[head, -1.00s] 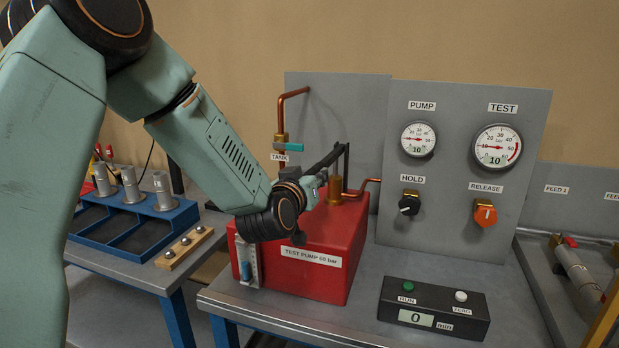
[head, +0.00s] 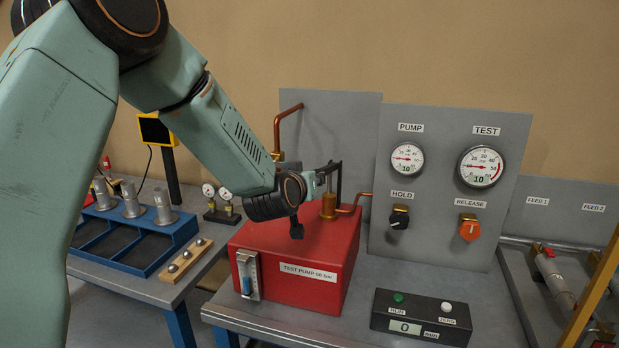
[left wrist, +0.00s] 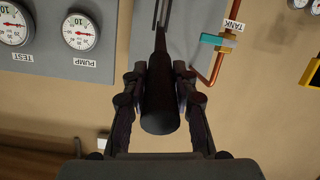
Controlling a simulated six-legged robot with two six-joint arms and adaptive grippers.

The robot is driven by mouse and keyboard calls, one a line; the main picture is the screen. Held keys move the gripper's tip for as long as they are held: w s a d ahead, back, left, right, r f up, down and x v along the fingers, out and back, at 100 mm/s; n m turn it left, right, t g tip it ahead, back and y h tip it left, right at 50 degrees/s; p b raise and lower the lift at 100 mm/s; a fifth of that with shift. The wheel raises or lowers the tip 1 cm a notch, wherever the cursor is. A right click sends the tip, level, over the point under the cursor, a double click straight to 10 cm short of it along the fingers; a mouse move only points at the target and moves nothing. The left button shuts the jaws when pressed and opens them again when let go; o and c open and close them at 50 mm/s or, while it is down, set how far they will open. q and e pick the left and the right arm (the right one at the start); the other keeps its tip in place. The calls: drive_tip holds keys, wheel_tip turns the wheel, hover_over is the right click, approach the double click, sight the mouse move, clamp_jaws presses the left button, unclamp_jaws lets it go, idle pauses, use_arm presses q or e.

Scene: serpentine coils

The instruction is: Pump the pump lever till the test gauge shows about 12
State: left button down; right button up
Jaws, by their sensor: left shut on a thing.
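The pump lever (left wrist: 160,95) is a dark bar with a thick round grip. My left gripper (head: 318,180) is shut around this grip; the wrist view shows its fingers (left wrist: 160,85) on both sides. In the head view the lever (head: 328,168) runs nearly level to the linkage above the red test pump (head: 300,262); my wrist hides part of it. The test gauge (head: 480,167) shows a large 10 low on its dial, with its red needle pointing left. The pump gauge (head: 407,160) also shows 10. My right gripper is out of view.
The hold knob (head: 399,217) and orange release knob (head: 469,228) sit below the gauges. A control box (head: 421,317) reading 0 stands in front. The tank valve's teal handle (left wrist: 219,40) is beside the lever. A blue rack (head: 130,245) is at left.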

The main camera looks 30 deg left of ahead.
use_arm(q)
drive_tip(key=shift+w+r, duration=0.1)
drive_tip(key=shift+r, duration=0.25)
drive_tip(key=c, duration=1.4)
unclamp_jaws()
drive_tip(key=o, duration=0.3)
drive_tip(key=shift+f, duration=0.25)
drive_tip(key=shift+o, duration=0.2)
drive_tip(key=v, duration=1.2)
drive_tip(key=shift+d, duration=0.1)
